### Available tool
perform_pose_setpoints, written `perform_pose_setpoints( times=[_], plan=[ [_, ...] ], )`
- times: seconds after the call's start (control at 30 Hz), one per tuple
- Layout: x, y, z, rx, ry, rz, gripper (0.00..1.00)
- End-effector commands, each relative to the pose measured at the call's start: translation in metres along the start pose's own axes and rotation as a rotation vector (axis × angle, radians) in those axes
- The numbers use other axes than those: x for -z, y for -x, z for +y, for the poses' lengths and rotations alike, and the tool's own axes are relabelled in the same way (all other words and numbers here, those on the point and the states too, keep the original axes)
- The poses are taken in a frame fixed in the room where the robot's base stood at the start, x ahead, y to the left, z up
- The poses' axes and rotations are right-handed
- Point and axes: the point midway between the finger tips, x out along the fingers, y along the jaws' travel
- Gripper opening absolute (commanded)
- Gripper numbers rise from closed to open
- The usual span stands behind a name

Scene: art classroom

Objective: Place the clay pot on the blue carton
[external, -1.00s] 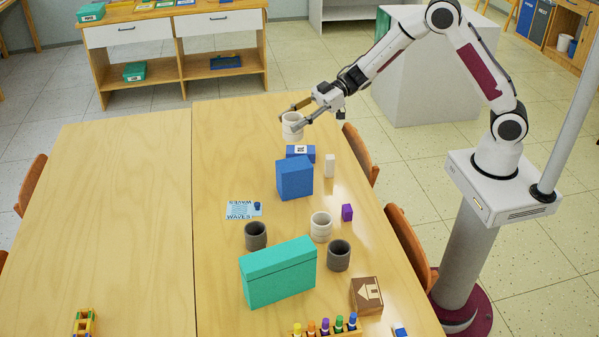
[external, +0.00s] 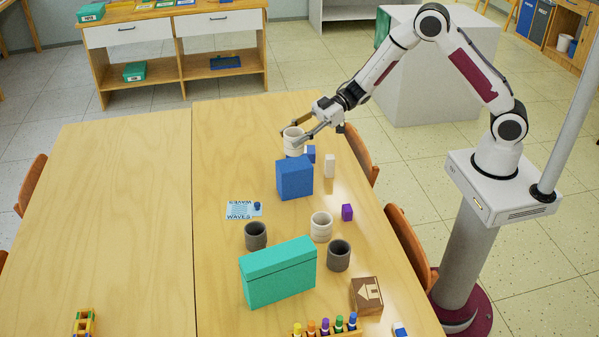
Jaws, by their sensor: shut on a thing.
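My gripper (external: 296,136) is shut on a cream, ribbed clay pot (external: 292,143), held upright at the far end of the table. A small low blue box (external: 311,154) is mostly hidden behind the pot; only its right end shows. A larger blue box (external: 295,179) stands just nearer the camera, below the pot in the picture. Both are blue and I cannot tell which is the carton. The pot overlaps the low box in the picture, and I cannot tell whether it touches either box.
Another cream pot (external: 321,229), two dark grey pots (external: 256,236) (external: 339,256), a teal box (external: 278,272) and a brown box (external: 366,296) stand nearer. The table's left half is mostly clear.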

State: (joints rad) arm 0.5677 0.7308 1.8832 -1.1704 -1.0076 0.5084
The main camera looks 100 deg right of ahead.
Motion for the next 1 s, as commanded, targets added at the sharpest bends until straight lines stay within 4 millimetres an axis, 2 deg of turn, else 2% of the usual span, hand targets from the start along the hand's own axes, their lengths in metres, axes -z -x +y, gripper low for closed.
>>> perform_pose_setpoints(
  times=[0.13,0.57,1.0],
  plan=[
    [-0.008,-0.003,0.0,0.001,0.001,0.001,0.17],
    [-0.012,-0.004,0.0,0.0,0.0,0.0,0.17],
    [-0.044,-0.014,0.0,0.0,0.0,0.001,0.17]
  ],
)
